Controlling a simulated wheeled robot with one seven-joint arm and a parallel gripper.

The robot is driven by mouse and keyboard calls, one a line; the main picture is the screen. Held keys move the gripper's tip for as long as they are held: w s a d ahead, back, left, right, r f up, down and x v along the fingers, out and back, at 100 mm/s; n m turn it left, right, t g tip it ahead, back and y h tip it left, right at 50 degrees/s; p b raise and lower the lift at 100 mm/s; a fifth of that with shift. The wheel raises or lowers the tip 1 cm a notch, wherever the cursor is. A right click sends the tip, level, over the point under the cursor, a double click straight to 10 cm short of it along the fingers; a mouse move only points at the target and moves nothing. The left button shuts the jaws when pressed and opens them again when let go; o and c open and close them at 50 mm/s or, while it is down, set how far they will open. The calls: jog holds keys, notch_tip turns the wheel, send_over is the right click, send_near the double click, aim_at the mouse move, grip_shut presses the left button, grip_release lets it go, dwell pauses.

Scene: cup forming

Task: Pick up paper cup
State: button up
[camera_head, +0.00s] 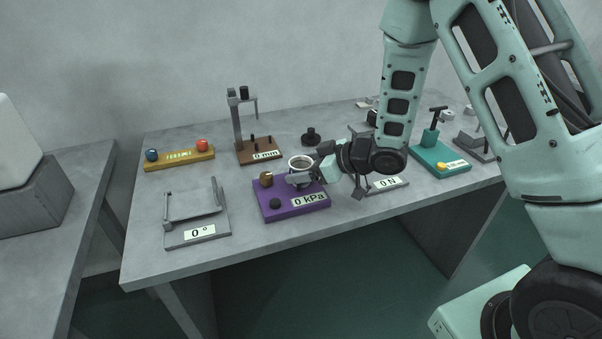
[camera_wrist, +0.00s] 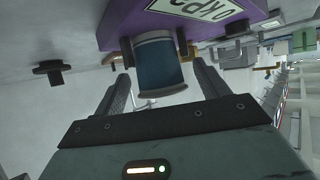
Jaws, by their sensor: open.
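The paper cup (camera_wrist: 160,67) is dark blue with a pale rim in the wrist view. It stands on the purple device (camera_wrist: 120,22) marked "0 kPa". In the head view only the cup's white rim (camera_head: 300,160) shows clearly, and my gripper hides much of its body. My gripper (camera_head: 303,178) is level with the cup at its right and front. In the wrist view my gripper (camera_wrist: 163,75) is open, with one finger on each side of the cup's outline. I cannot tell whether either finger touches it.
A grey "0°" fixture (camera_head: 197,233) stands left, a "0 mm" stand (camera_head: 238,125) behind, a "0 N" device (camera_head: 388,184) right.

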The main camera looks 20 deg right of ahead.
jog(key=shift+x, duration=1.45)
jog(key=c, duration=1)
jog(key=shift+c, duration=0.2)
